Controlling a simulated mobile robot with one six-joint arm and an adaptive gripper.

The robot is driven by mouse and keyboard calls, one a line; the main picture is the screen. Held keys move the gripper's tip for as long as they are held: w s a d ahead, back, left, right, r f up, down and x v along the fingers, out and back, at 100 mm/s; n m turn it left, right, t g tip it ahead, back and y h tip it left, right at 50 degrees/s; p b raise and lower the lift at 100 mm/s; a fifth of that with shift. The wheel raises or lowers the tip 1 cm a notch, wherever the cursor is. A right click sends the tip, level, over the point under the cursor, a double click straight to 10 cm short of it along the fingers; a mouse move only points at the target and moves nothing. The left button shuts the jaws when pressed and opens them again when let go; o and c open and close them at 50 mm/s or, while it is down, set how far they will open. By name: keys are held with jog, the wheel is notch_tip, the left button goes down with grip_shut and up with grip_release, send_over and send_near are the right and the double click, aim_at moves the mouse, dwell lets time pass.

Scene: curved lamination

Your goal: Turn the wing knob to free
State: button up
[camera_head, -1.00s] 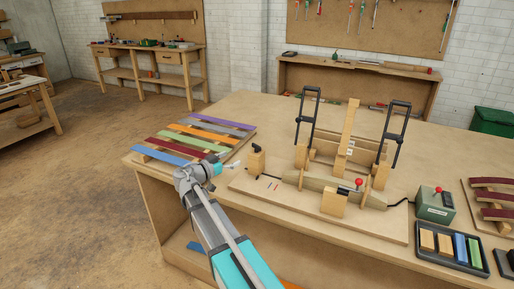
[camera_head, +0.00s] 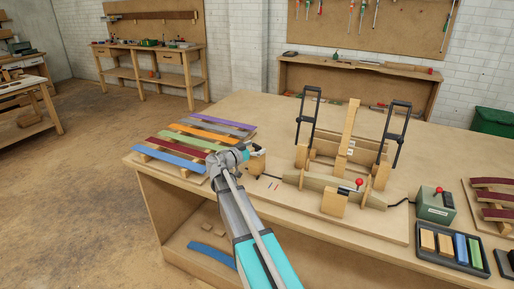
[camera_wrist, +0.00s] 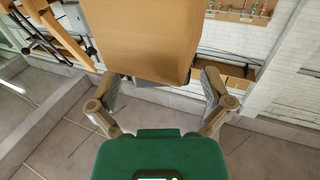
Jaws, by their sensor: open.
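A small wooden block (camera_head: 258,165) stands at the left end of the jig's base board, with a small black part (camera_head: 259,149) at its top that looks like the wing knob. My gripper (camera_head: 246,155) is close against the block's left side in the head view and partly covers it. In the wrist view a wooden face (camera_wrist: 150,40), probably this block, fills the upper middle. My gripper's open fingers (camera_wrist: 163,86) stand on either side of its lower edge, with nothing visibly held. The knob's wings cannot be made out in the wrist view.
The jig with two black-handled clamps (camera_head: 398,120) stands right of the block. Coloured strips (camera_head: 200,135) lie behind and left of my gripper. A green control box (camera_head: 434,205) and a black tray (camera_head: 484,262) sit at the right. The table behind the block is clear.

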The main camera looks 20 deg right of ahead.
jog(key=shift+d, duration=0.2)
jog(key=c, duration=1.1)
jog(key=shift+t, duration=0.3)
jog(key=shift+s+n+t+y, duration=0.1)
jog(key=shift+n+t+y, duration=0.6)
jog(key=shift+n+t, duration=0.65)
jog(key=shift+n+t+y, duration=0.85)
jog(key=shift+t+y, duration=0.05)
jog(key=shift+t, duration=0.55)
jog(key=shift+w, duration=0.2)
